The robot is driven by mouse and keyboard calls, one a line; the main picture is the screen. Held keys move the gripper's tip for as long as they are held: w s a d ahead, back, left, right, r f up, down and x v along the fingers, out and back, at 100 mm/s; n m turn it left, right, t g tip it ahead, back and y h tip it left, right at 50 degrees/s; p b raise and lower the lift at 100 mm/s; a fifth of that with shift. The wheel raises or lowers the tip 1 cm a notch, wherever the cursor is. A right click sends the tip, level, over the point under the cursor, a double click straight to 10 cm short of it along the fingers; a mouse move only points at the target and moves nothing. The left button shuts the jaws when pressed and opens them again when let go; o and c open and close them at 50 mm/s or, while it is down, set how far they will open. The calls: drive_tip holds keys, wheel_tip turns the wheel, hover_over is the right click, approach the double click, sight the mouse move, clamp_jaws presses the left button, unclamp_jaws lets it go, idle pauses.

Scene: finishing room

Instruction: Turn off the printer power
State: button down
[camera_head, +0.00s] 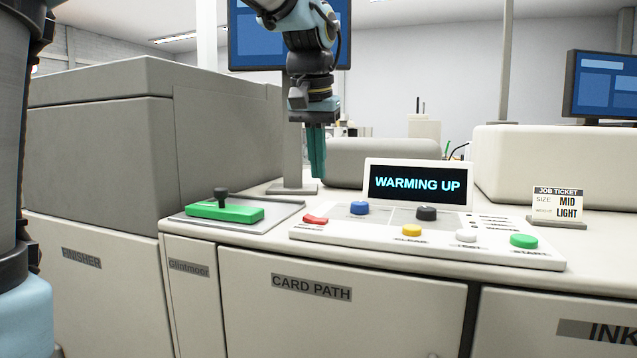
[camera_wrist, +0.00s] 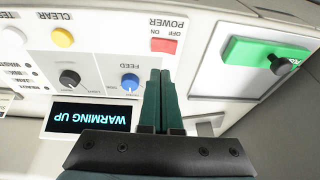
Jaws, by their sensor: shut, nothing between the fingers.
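The printer's control panel (camera_head: 420,243) lies on the counter with a red power rocker (camera_head: 315,220) at its left end. In the wrist view the rocker (camera_wrist: 164,46) sits beside upside-down POWER, OFF and ON labels. The display (camera_head: 417,184) reads WARMING UP. My gripper (camera_head: 317,174) hangs pointing down, above and behind the rocker, apart from it. Its teal fingers are together and empty. In the wrist view the fingertips (camera_wrist: 160,72) appear just below the rocker in the picture. Which way the rocker is tilted is hard to tell.
Other controls include a blue FEED knob (camera_head: 359,208), a dark knob (camera_head: 426,213), a yellow CLEAR button (camera_head: 411,231), a white button (camera_head: 466,235) and a green START button (camera_head: 523,241). A green block with a black knob (camera_head: 224,210) is left. A job ticket (camera_head: 558,205) stands right.

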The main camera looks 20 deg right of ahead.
drive_tip(key=v, duration=0.6)
drive_tip(key=shift+r, duration=0.15)
drive_tip(key=shift+w+a+r+p, duration=0.15)
drive_tip(key=shift+w+a+p, duration=0.35)
drive_tip(key=shift+p, duration=4.35)
drive_tip(key=shift+s, duration=0.1)
drive_tip(key=p, duration=0.4)
approach(311, 216)
drive_tip(key=x, duration=0.5)
drive_tip(key=shift+w+d, duration=0.2)
drive_tip(key=shift+w, duration=0.05)
drive_tip(key=shift+f, duration=0.75)
